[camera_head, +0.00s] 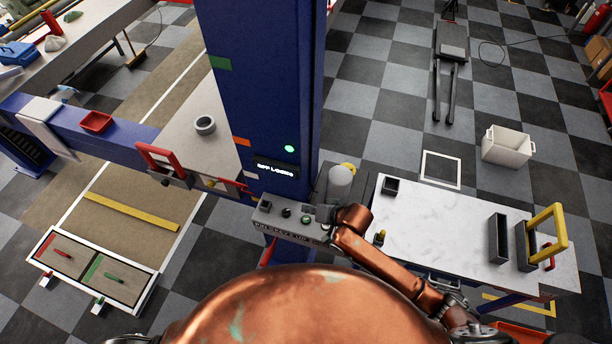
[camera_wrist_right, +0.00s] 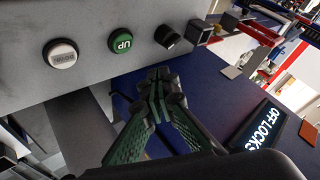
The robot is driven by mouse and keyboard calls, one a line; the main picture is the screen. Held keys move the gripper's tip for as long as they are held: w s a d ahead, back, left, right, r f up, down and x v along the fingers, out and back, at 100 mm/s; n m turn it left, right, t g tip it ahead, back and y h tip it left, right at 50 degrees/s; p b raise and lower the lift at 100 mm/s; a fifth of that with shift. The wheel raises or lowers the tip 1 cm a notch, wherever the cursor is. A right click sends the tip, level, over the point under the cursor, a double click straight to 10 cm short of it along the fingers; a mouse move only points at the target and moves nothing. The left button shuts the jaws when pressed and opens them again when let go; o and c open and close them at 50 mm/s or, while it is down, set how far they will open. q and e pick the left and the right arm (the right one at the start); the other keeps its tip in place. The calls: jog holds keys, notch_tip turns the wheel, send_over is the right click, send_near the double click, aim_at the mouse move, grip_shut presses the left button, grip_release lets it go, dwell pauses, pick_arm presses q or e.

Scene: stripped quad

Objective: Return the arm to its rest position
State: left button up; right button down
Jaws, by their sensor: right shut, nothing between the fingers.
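My right arm (camera_head: 375,262), copper coloured, is bent and reaches up to the control box on the blue column. My right gripper (camera_head: 320,213) is at the right end of this box, small and partly hidden by the wrist. In the right wrist view the gripper (camera_wrist_right: 160,84) is shut and empty, its green and black fingers together. The fingertips appear just below the panel face, near the green UP button (camera_wrist_right: 122,42); I cannot tell if they touch anything. My left gripper is not in view.
The control box (camera_head: 285,222) also carries a white button (camera_wrist_right: 62,53) and a black knob (camera_wrist_right: 167,37). The blue column (camera_head: 262,80) has a lit display (camera_head: 274,169). A white worktable (camera_head: 440,225) with black bins stands close to my right arm.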

jog(key=s+d+f+g+h, duration=0.15)
jog(key=s+d+h, duration=0.25)
jog(key=s+d, duration=1.15)
jog(key=s+d+f+g+h, duration=0.15)
jog(key=s+d+h, duration=0.25)
jog(key=s+d, duration=1.15)
jog(key=s+a+f+b+x, duration=0.1)
jog(key=s+b+x, duration=0.3)
jog(key=x, duration=1)
jog(key=s+f+b+x, duration=0.1)
jog(key=s+b+x, duration=0.3)
jog(key=x, duration=1.1)
jog(key=s+a+f+b+x, duration=0.15)
jog(key=b+x, duration=0.45)
jog(key=x, duration=0.8)
jog(key=s+f+g+b, duration=0.1)
jog(key=s+f+b, duration=0.4)
jog(key=s+f, duration=0.4)
jog(key=s+f+g+y+b, duration=0.1)
jog(key=s+f+b, duration=0.4)
jog(key=s+f, duration=0.5)
notch_tip(320, 180, down, 7)
jog(key=shift+s+d+f+n, duration=0.1)
jog(key=shift+s+d+n, duration=0.2)
jog(key=shift+n, duration=0.1)
